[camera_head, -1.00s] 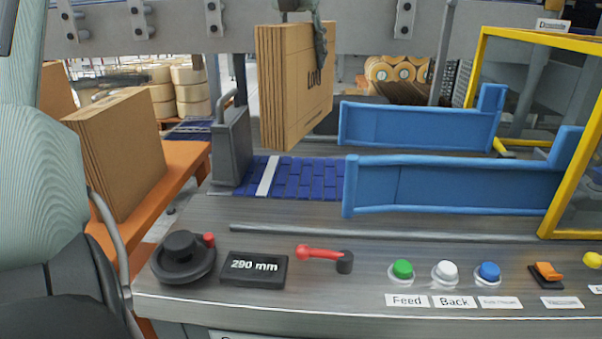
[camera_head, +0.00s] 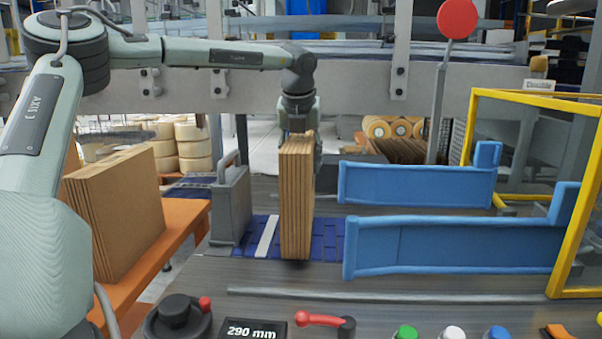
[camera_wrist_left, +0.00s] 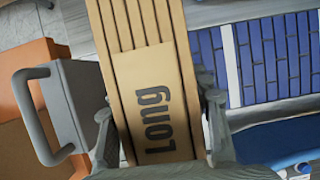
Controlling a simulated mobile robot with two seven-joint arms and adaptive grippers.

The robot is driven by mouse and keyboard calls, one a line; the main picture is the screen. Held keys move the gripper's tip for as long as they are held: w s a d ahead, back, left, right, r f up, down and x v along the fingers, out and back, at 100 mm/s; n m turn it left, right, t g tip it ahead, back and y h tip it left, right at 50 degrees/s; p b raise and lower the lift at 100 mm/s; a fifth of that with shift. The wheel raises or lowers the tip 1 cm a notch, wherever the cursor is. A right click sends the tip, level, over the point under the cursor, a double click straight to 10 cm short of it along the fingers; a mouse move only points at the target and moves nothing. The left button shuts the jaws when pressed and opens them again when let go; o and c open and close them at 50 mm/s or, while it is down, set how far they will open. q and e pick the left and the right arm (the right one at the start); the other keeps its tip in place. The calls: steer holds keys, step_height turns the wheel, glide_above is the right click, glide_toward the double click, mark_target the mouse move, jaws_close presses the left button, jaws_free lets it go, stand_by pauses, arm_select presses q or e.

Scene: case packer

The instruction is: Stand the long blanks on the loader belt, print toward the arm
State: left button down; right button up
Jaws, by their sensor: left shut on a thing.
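My left gripper (camera_head: 300,128) is shut on the top of a stack of long brown blanks (camera_head: 296,205). The stack stands upright, edge-on to the head view, over the blue loader belt (camera_head: 328,238). Its lower end is at belt height; I cannot tell whether it touches. In the left wrist view the stack (camera_wrist_left: 152,100) sits between the fingers (camera_wrist_left: 160,125) and shows the print "Long". The print is not seen in the head view. Another stack of blanks (camera_head: 115,215) stands on the orange bench (camera_head: 180,225) at the left. My right gripper is not in view.
A grey block with a handle (camera_head: 231,205) stands just left of the held stack. Blue guide plates (camera_head: 415,185) (camera_head: 455,247) lie to the right, with a yellow frame (camera_head: 575,210) beyond. A red lever (camera_head: 320,320) and buttons line the front.

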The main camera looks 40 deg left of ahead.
mark_target(300, 138)
arm_select(q)
steer(key=shift+f, duration=1.15)
steer(key=c, duration=0.7)
jaws_free()
steer(key=shift+f, duration=0.1)
steer(key=shift+c, duration=0.2)
steer(key=v, duration=1.2)
steer(key=shift+w, duration=0.1)
